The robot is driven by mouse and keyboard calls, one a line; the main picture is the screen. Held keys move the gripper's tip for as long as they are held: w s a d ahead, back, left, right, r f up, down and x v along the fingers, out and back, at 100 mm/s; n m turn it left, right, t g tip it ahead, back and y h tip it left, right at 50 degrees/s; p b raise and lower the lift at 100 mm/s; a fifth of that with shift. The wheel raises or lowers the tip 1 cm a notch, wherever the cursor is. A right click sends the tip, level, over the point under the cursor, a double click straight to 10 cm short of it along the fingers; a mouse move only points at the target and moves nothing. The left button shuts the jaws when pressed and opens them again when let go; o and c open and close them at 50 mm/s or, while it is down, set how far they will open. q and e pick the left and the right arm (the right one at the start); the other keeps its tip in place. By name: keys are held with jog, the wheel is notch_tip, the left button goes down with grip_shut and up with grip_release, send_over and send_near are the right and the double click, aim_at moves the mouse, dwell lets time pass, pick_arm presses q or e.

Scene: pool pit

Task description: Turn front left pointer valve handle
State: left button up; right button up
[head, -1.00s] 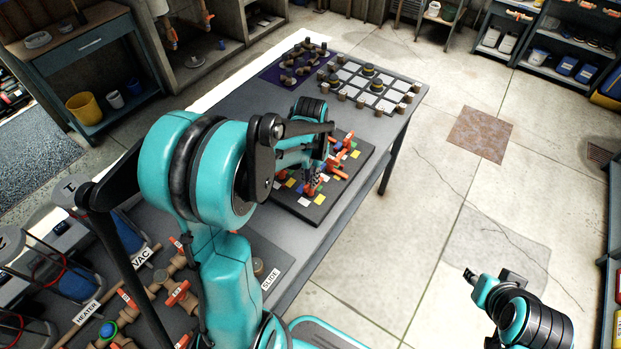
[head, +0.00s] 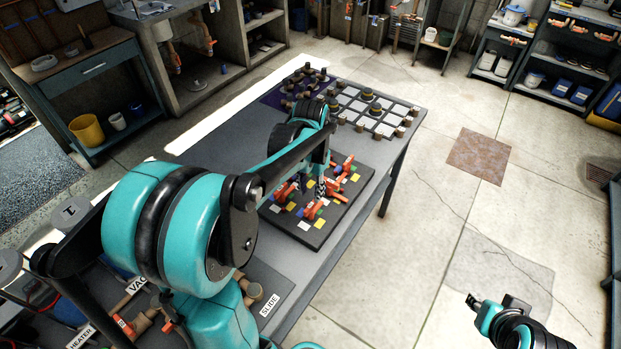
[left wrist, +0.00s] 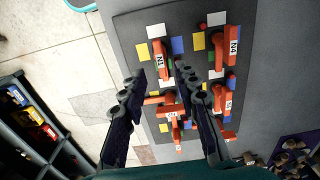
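The dark valve board (head: 283,225) lies on the grey table and carries several orange pointer handles and small coloured squares. One orange handle (head: 311,208) shows near its lower edge in the head view. My left gripper (head: 309,186) is over the board. The left wrist view shows its fingers (left wrist: 159,72) open, with a gap between them. A handle marked N1 (left wrist: 161,62) appears in that gap; contact is not visible. A handle marked N4 (left wrist: 233,45) is to its right, and more handles show below. My right gripper (head: 490,303) is away from the table; its opening is unclear.
A tray of pale squares and dark pegs (head: 358,113) and a purple mat with pegs (head: 280,97) sit farther along the table (head: 237,122). A "SLIDE" label (head: 270,304) and pipework are nearer. The floor (head: 440,225) on the right is clear.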

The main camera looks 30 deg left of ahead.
aim_at(310, 206)
pick_arm(q)
notch_tip(310, 206, up, 6)
jog(key=shift+f, duration=0.1)
jog(key=shift+s+f, duration=0.1)
dwell(0.6)
